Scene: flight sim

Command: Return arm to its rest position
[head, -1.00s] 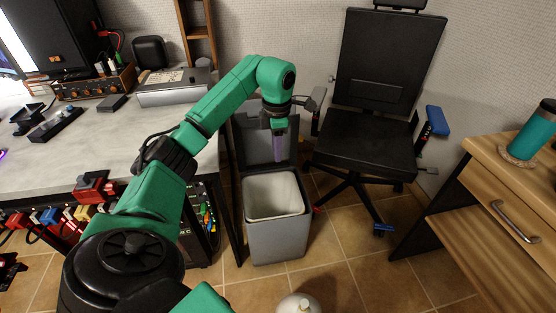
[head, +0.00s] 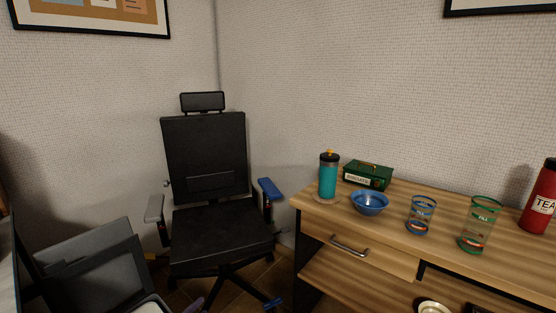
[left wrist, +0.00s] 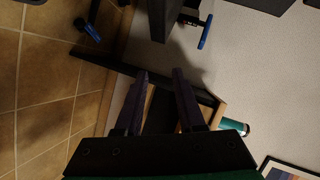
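My left gripper (left wrist: 160,78) shows in the left wrist view. Its two dark purple fingers are apart, and nothing is held between them. Beyond the fingers are part of the wooden desk and the tiled floor. In the head view most of my left arm is out of the picture; a small purple bit at the bottom edge may be a fingertip, but I cannot be sure. My right arm and right gripper are in neither view.
A black office chair (head: 208,236) stands in the corner. A grey bin lid (head: 90,265) is at the lower left. The wooden desk (head: 395,245) on the right bears a teal tumbler (head: 328,180), blue bowl (head: 370,203), green box (head: 367,175), two glasses and a red canister (head: 541,203).

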